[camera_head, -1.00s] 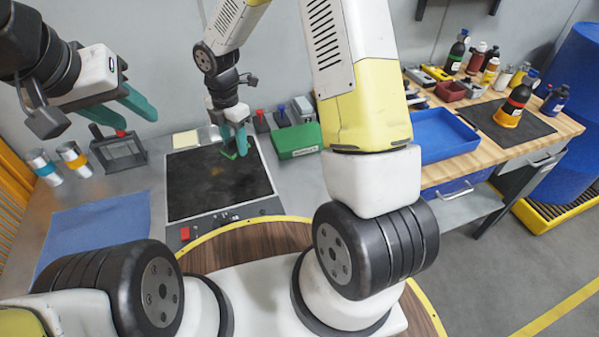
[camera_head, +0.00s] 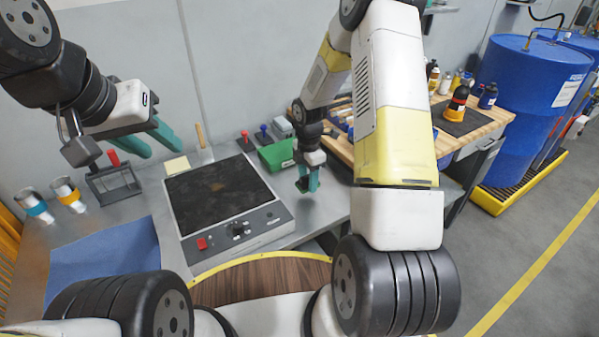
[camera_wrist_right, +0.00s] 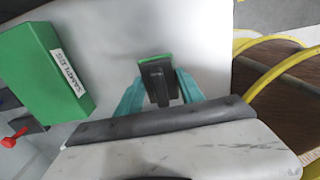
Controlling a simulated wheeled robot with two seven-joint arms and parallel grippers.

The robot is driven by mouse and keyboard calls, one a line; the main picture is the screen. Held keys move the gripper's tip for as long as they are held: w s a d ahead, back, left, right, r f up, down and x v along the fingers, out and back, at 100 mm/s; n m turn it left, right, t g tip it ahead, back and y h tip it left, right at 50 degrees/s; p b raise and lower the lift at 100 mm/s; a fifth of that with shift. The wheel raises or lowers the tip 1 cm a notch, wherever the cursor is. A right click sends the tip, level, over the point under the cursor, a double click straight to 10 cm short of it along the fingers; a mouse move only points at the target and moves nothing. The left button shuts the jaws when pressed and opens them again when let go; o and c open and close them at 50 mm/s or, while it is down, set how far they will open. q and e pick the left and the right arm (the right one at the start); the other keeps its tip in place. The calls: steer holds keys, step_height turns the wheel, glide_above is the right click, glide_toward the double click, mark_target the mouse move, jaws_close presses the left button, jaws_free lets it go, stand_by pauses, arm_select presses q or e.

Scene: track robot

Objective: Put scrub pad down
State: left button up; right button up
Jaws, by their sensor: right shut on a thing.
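The scrub pad (camera_wrist_right: 158,82) is a small dark block with a green edge, seen between the teal fingers in the right wrist view. My right gripper (camera_head: 308,182) is shut on it, over the strip of grey bench right of the black-topped plate. The pad is mostly hidden by the fingers in the head view. I cannot tell whether it touches the bench. My left gripper (camera_head: 164,146) is open and empty, raised over the back left of the bench.
A green box (camera_head: 277,155) stands just behind my right gripper; its label reads "SAMPLES" in the right wrist view (camera_wrist_right: 45,70). The black-topped plate (camera_head: 215,200) has a control panel. A blue cloth (camera_head: 105,260) lies at left. A wooden bench (camera_head: 470,135) stands at right.

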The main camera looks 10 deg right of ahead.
mark_target(307, 195)
steer(key=shift+f, duration=2.05)
